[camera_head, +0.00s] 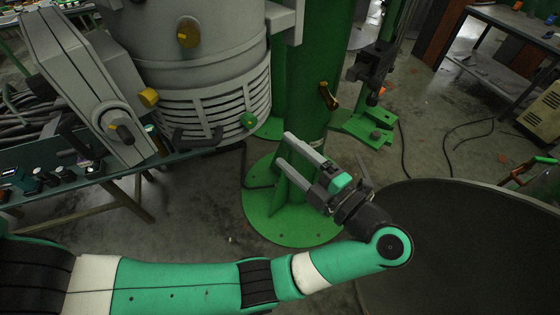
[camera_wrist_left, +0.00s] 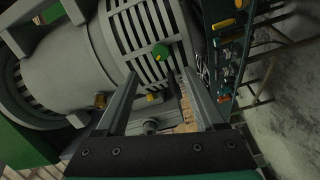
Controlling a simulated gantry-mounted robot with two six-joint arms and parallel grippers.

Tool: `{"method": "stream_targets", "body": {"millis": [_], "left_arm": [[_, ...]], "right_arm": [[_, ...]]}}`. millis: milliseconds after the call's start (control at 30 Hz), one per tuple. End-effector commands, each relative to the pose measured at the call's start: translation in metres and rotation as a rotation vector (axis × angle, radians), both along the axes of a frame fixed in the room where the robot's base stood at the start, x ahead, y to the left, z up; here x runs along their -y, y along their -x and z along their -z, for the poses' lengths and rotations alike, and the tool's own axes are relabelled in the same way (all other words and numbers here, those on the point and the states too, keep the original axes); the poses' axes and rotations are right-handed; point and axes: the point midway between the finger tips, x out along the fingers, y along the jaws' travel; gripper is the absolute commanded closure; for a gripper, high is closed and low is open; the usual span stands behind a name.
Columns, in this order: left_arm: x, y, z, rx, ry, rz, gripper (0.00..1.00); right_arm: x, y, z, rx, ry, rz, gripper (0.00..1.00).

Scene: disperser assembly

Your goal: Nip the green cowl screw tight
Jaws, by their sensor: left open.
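The green cowl screw (camera_head: 249,120) is a round green knob at the lower right of the grey slotted cowl (camera_head: 208,108). In the left wrist view the green screw (camera_wrist_left: 161,51) shows on the slotted cowl (camera_wrist_left: 142,30), beyond and between my fingers. My left gripper (camera_head: 288,149) is open and empty, to the right of and below the screw in the head view, apart from it. Its two parallel fingers also show in the left wrist view (camera_wrist_left: 158,82). My right gripper is in neither view.
A yellow knob (camera_head: 188,32) sits higher on the grey housing, and another (camera_head: 148,97) at its left. The green column (camera_head: 315,80) stands right behind the gripper. A workbench (camera_head: 110,176) with small parts is at left. A large dark round surface (camera_head: 470,240) fills the lower right.

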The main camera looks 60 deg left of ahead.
Motion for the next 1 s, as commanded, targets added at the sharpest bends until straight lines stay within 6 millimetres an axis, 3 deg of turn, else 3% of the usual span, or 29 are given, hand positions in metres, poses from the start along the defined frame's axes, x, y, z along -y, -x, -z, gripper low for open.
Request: {"method": "stream_targets", "body": {"millis": [33,200,833,933,1000], "left_arm": [[0.003,0.000,0.008,0.004,0.002,0.001,0.30],[0.008,0.000,0.003,0.002,0.003,-0.002,0.30],[0.008,0.001,-0.001,0.000,0.003,-0.004,0.30],[-0.006,0.004,-0.002,0.004,0.005,-0.040,0.30],[-0.024,0.018,-0.015,0.083,0.007,-0.098,0.30]], "right_arm": [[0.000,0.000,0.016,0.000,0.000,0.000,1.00],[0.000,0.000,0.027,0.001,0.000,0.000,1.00],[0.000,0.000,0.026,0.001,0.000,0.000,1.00],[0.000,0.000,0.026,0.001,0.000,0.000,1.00],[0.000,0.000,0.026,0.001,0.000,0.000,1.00]]}}
